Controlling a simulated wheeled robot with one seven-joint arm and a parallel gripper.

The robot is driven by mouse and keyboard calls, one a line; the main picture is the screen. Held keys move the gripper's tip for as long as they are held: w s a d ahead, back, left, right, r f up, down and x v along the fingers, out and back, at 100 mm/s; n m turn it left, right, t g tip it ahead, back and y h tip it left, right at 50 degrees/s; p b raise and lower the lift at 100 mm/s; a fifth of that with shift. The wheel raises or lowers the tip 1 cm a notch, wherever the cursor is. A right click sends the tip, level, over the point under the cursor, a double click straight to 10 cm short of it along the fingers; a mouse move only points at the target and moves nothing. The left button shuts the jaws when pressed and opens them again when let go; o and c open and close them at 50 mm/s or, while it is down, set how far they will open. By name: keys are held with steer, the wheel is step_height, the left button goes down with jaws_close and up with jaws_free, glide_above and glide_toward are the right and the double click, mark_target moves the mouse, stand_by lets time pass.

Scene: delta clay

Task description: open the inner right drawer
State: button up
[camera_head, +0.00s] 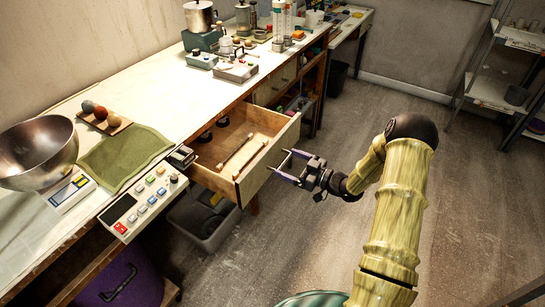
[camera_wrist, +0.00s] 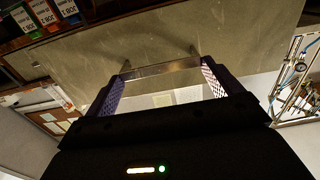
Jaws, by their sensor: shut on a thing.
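A wooden drawer (camera_head: 238,178) under the long workbench stands well pulled out in the head view. Wooden sticks or tools and dark round things lie in it. My gripper (camera_head: 288,167) is at its front panel, with the fingers pointing at the panel. In the wrist view the drawer's front panel (camera_wrist: 230,32) fills the upper middle. A bar handle (camera_wrist: 160,69) on two posts lies between my fingertips, and my gripper (camera_wrist: 160,80) is shut on it. In the head view the handle is too small to make out clearly.
The workbench top (camera_head: 150,90) holds a metal bowl (camera_head: 38,150), a green cloth (camera_head: 125,157) and a button panel (camera_head: 147,203). A grey bin (camera_head: 205,225) stands below the drawer. The floor (camera_head: 310,225) right of the drawer is clear. A shelf rack (camera_head: 495,90) stands at the right.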

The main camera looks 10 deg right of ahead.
steer(key=shift+v, duration=1.55)
steer(key=shift+a, duration=0.1)
steer(key=o, duration=1.1)
steer(key=shift+w, duration=0.1)
steer(key=v, duration=1.7)
steer(key=shift+s+d+b, duration=0.25)
steer(key=shift+d+b, duration=0.05)
steer(key=shift+b, duration=0.05)
steer(key=shift+w+a, duration=0.1)
